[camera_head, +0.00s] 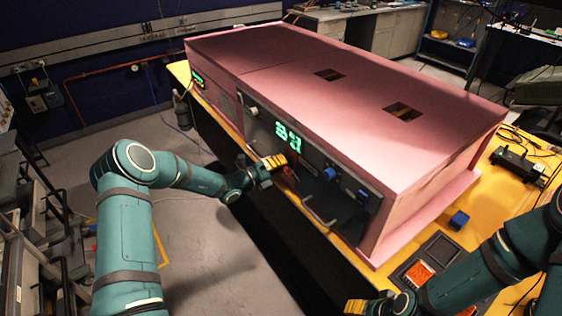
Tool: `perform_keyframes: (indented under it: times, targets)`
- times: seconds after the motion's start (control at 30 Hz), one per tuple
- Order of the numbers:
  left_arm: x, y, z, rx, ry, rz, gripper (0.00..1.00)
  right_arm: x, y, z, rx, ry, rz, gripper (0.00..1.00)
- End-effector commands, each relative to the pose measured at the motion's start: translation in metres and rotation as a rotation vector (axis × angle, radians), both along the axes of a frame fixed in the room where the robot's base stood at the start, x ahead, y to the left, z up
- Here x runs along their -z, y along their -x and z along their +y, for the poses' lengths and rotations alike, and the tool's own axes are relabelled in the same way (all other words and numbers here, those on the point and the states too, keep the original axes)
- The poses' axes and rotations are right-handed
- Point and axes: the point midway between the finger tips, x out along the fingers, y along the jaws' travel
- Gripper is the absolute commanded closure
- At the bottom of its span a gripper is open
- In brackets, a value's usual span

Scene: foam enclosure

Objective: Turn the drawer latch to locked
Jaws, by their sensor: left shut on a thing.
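The pink enclosure (300,62) has a dark front panel with green lit digits (288,138). A small red piece (291,176), which looks like the drawer latch, is low on this panel. My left gripper (274,162), with yellow fingertips, is at the panel just above and left of the red piece. It is shut on what seems to be the latch; the fingers hide the contact, so its turn angle cannot be told. A curved drawer handle (320,214) is below right. My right gripper (355,306) is at the bottom edge, away from the panel, its fingers partly cut off.
The enclosure stands on a yellow table (480,205). A small blue block (459,219) and a dark tray (438,253) with orange contents lie at the right. Open floor is left of the table.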

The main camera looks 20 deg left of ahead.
Motion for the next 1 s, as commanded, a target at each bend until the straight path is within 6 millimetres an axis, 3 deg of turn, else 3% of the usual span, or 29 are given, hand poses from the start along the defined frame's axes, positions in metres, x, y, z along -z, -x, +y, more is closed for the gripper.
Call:
perform_keyframes:
  times: [0.43, 1.0]
  targets:
    - [0.004, -0.0012, -0.0001, 0.001, 0.223, 0.169, 1.0, -0.011, 0.0003, -0.0006, 0.0, -0.002, 0.0, 0.45]
    - [0.0057, -0.0012, -0.0012, 0.003, 0.274, 0.21, 1.0, -0.0126, 0.0002, -0.0006, 0.0, -0.002, 0.0, 0.45]
